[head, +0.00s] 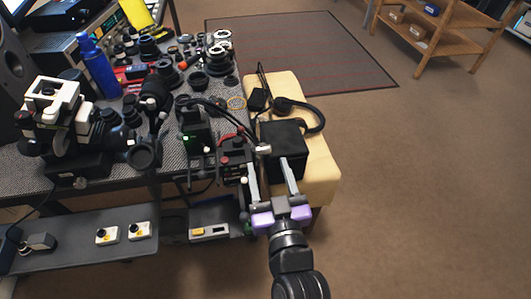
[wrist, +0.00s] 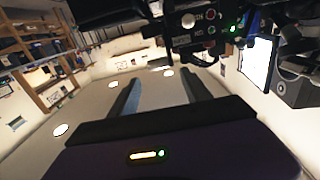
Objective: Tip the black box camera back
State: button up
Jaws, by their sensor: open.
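The black box camera (head: 284,136) is a dark cube on the cream padded seat beside the bench in the head view. It looks upright. My gripper (head: 269,165) is open at its near side, with the two pale fingers apart. The right fingertip overlaps the box's near face in the picture; the left one lies by its left edge. I cannot tell whether either touches. In the wrist view the fingers (wrist: 160,88) are apart with nothing between them. A dark shape crosses the top of that view, and I cannot tell whether it is the box.
The cream seat (head: 318,178) also carries headphones (head: 313,107). The grey bench (head: 115,170) at left is crowded with lenses, a blue bottle (head: 98,68) and a small device with a green light (head: 195,133). Black cables run close to the box.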

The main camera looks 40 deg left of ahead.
aim_at(265, 148)
jog(key=x, duration=0.4)
jog(key=shift+w+a, duration=0.25)
jog(key=shift+w, duration=0.05)
jog(key=shift+d, duration=0.1)
grip_shut()
